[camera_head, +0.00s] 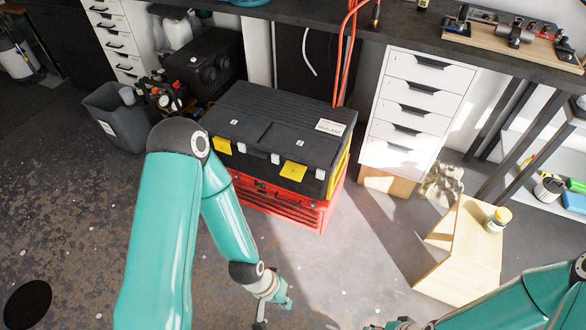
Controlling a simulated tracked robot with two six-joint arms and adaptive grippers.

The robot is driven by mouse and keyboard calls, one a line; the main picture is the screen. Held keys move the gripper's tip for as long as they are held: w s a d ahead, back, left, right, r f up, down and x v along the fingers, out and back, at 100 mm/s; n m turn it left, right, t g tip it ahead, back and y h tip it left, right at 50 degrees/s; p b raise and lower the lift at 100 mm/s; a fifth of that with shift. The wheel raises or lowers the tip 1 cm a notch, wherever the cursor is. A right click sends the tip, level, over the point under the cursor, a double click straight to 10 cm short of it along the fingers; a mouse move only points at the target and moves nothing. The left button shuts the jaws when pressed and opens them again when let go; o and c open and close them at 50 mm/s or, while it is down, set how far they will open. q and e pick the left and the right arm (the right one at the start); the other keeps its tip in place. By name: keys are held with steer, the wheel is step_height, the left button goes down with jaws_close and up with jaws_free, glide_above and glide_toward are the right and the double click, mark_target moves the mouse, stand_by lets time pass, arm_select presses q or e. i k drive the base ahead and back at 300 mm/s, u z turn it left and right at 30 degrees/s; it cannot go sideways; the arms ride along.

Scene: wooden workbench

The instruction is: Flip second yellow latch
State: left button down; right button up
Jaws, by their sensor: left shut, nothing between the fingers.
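A black toolbox (265,122) with a ribbed lid stands on a red tool chest (285,206); its lid looks closed. Two yellow latches show on its front: the left latch (221,146) near the left corner, and the right latch (293,171) nearer the right corner. The right latch seems to stick out from the front; I cannot tell its exact angle. My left gripper (274,308) is shut and empty, low in front of the red chest and well apart from the latches. My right gripper (398,324) is at the bottom edge, mostly cut off, so its fingers cannot be read.
A white drawer unit (413,110) is behind the chest, and a grey bin (118,118) is at the left. The floor before the chest is clear.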

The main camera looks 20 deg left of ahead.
mark_target(292, 170)
steer(key=z, duration=0.05)
steer(key=i, duration=0.95)
steer(key=u, duration=0.1)
